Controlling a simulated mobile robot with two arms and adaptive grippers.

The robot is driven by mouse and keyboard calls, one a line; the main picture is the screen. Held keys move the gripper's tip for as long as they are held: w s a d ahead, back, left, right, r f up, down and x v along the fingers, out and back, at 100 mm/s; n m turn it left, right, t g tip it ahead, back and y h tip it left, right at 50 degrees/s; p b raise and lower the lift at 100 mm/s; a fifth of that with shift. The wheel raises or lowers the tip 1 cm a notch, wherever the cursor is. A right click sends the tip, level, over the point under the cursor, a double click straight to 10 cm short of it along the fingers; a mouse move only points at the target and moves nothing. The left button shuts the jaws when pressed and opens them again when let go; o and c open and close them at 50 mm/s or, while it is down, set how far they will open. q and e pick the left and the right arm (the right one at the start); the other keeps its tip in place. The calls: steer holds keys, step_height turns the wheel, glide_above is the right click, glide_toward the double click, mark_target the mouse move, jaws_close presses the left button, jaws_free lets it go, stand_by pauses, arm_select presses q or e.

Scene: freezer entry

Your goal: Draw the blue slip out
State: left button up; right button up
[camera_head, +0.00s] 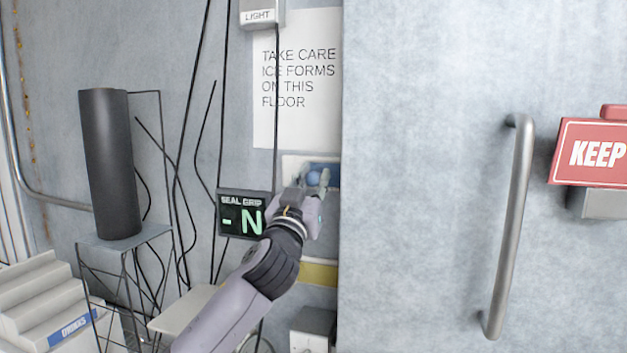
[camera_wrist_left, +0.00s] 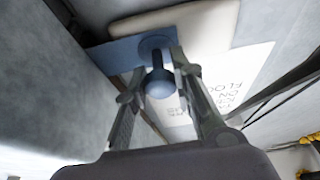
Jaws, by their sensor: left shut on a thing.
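The blue slip (camera_head: 331,176) is a flat blue piece at the wall beside the edge of the big grey door, with a round blue knob (camera_head: 313,178) on it. In the left wrist view the slip (camera_wrist_left: 112,56) lies against a cream block, and its knob (camera_wrist_left: 160,84) stands out between the fingers. My left gripper (camera_head: 318,184) is at the knob, and in the wrist view its two fingers (camera_wrist_left: 165,88) are closed on the knob from both sides. Part of the slip is hidden behind the gripper and the door edge. My right gripper is in neither view.
The grey door (camera_head: 430,180) with a vertical handle (camera_head: 511,225) fills the right. A dark display reading SEAL GRIP (camera_head: 241,214) is left of my gripper. Cables hang nearby, and a black cylinder (camera_head: 109,165) stands on a wire stand at left. A red KEEP sign (camera_head: 590,152) is far right.

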arm_select(q)
jaws_close()
steer(key=a, duration=0.1)
steer(key=w+a, duration=0.1)
steer(key=a, duration=0.3)
steer(key=shift+w, duration=0.3)
steer(key=shift+w+a, duration=0.1)
steer(key=shift+a, duration=0.1)
steer(key=shift+d, duration=0.1)
steer(key=o, duration=0.8)
jaws_free()
steer(key=shift+o, duration=0.2)
steer(key=shift+d, duration=0.1)
